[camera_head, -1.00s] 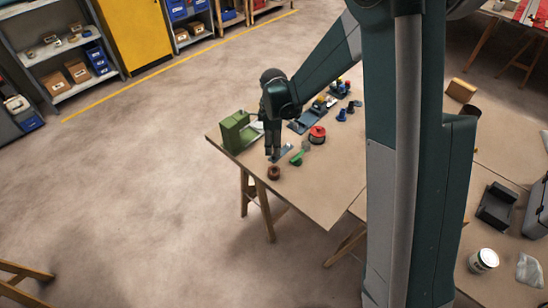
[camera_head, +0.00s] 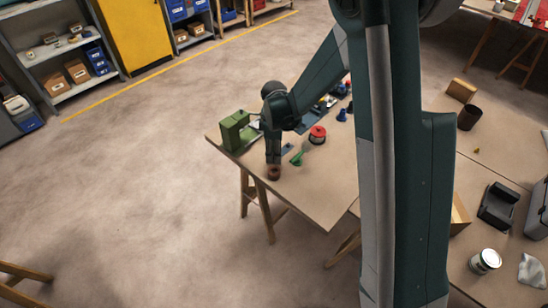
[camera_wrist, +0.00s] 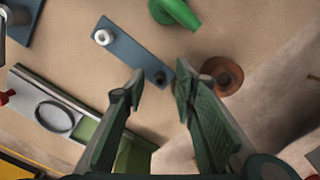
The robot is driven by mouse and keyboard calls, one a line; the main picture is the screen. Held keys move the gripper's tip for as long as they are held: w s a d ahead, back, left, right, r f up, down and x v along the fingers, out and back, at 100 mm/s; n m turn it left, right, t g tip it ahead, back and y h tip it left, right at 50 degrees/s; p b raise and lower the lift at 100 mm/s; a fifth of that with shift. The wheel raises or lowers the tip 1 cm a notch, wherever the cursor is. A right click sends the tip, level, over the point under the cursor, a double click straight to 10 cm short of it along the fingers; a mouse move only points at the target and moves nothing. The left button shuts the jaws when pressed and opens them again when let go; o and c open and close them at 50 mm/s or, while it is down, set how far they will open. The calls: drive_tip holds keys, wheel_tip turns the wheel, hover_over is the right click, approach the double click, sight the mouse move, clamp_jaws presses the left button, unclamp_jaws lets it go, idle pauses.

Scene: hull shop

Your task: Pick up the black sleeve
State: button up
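My gripper (camera_wrist: 160,82) is open, with its two fingertips apart and nothing seen held between them. In the head view my gripper (camera_head: 273,158) points down over the table's near corner. A small black piece, which looks like the black sleeve (camera_wrist: 160,78), stands on the end of a blue-grey plate (camera_wrist: 130,52). In the wrist picture it shows between the fingertips; its height below them is hard to tell. A pale metal ring (camera_wrist: 103,37) sits at the plate's other end. I cannot make out the black sleeve in the head view.
A green tapered piece (camera_wrist: 175,12) lies beyond the plate. A green machine (camera_head: 235,130) stands left of my gripper, and a red-topped spool (camera_head: 317,134) right of it. The table's front right is bare.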

drive_tip(key=c, duration=0.9)
drive_tip(key=shift+o, duration=0.2)
wheel_tip(320, 180, up, 10)
drive_tip(key=p, duration=0.1)
idle(0.7)
